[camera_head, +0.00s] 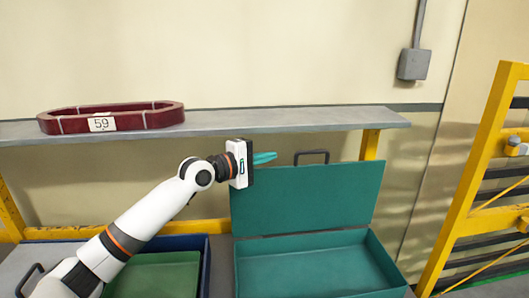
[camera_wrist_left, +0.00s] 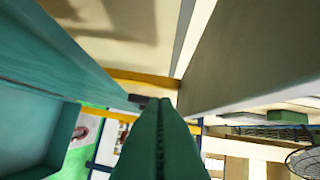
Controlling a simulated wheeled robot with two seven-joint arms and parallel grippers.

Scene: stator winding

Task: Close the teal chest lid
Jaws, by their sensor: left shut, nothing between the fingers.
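The teal chest (camera_head: 318,262) stands on the lower surface at the right, open and seemingly empty. Its lid (camera_head: 310,198) stands up at the back, with a dark handle (camera_head: 312,153) on its top edge. My left gripper (camera_head: 272,158) is shut and empty at the lid's upper left corner, left of the handle; whether it touches the lid cannot be told. In the left wrist view the shut green fingers (camera_wrist_left: 158,135) point ahead, with the teal lid (camera_wrist_left: 70,55) on the left and the chest's inside at lower left. My right gripper is not in view.
A grey shelf (camera_head: 290,119) runs just behind and above the lid, holding a dark red ring-shaped part (camera_head: 112,117) labelled 59. A dark blue chest (camera_head: 203,272) with a green inside stands left of the teal one. A yellow frame (camera_head: 478,185) stands at the right.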

